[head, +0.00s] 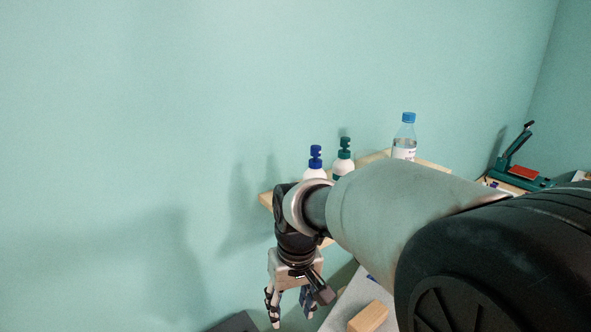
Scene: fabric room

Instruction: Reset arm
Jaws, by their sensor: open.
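My arm reaches in from the lower right of the head view and crosses in front of a wooden shelf. My gripper (290,310) hangs at its end, pointing down, near the bottom edge of the picture. Its fingers are apart and I see nothing between them. The arm hides the middle of the shelf and part of what lies below.
On the wooden shelf (266,199) stand a blue-topped pump bottle (315,160), a green-topped pump bottle (344,157) and a clear blue-capped bottle (405,135). A wooden block (368,316) lies at lower right. A green device (515,170) stands far right. The left wall is bare.

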